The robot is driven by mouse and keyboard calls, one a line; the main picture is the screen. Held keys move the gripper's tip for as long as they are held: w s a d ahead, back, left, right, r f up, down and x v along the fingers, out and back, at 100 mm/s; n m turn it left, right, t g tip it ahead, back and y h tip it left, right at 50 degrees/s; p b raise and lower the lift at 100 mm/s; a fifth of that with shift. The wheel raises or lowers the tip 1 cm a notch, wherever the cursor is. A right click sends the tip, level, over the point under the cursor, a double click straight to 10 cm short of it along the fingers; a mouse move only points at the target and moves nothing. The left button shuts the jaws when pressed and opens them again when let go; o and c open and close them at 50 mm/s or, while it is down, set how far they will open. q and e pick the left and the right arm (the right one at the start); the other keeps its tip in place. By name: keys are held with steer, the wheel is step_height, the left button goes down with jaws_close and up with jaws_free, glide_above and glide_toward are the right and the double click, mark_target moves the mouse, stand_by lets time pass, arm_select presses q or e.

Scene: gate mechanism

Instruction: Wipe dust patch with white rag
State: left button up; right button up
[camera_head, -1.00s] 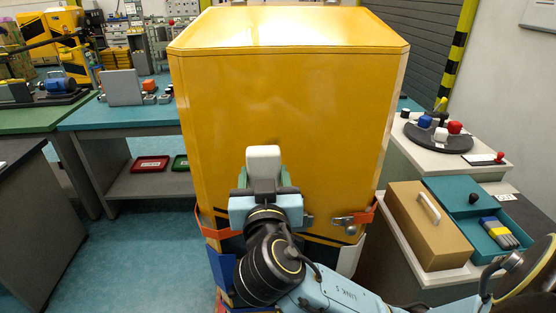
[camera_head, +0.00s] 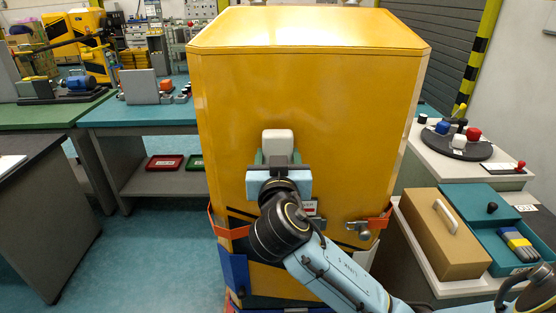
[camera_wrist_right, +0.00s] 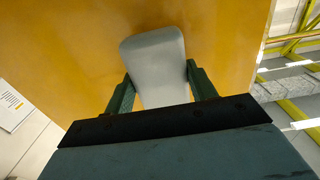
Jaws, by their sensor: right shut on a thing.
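The white rag (camera_head: 278,142) looks like a rounded white block. My right gripper (camera_head: 278,158) is shut on it and holds it up against or very near the front face of the yellow cabinet (camera_head: 330,110). In the right wrist view the rag (camera_wrist_right: 155,62) sits between the two green fingers of the gripper (camera_wrist_right: 160,85), with the yellow face behind it. I cannot tell whether the rag touches the face. No dust patch can be made out on the yellow face; the rag and gripper hide part of it. My left gripper is not in view.
A latch (camera_head: 362,229) and orange brackets (camera_head: 378,220) stick out low on the cabinet. At the right stand a cardboard-coloured box with a handle (camera_head: 432,240), a teal tray (camera_head: 500,262) and a dark turntable (camera_head: 460,150). Open floor lies to the left.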

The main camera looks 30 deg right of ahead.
mark_target(296, 144)
steer(key=shift+x, duration=1.05)
stand_by(0.4)
steer(key=shift+s, duration=0.1)
steer(key=shift+s+d, duration=0.5)
steer(key=shift+d, duration=0.3)
steer(key=shift+s+d, duration=0.55)
steer(key=shift+d, duration=0.25)
steer(key=shift+w+d, duration=0.1)
steer(key=shift+d, duration=0.05)
steer(key=shift+w+a+r+b, duration=0.1)
steer(key=shift+w+a, duration=0.25)
steer(key=shift+a, duration=0.2)
steer(key=shift+w+a+f+b, duration=0.15)
steer(key=shift+w+a, duration=0.2)
steer(key=shift+a, duration=0.25)
steer(key=shift+w+a+r+b, duration=0.15)
steer(key=shift+w+a, duration=0.2)
steer(key=shift+a, duration=0.2)
steer(key=shift+s+a, duration=0.3)
steer(key=shift+a, duration=0.05)
steer(key=shift+v, duration=2.45)
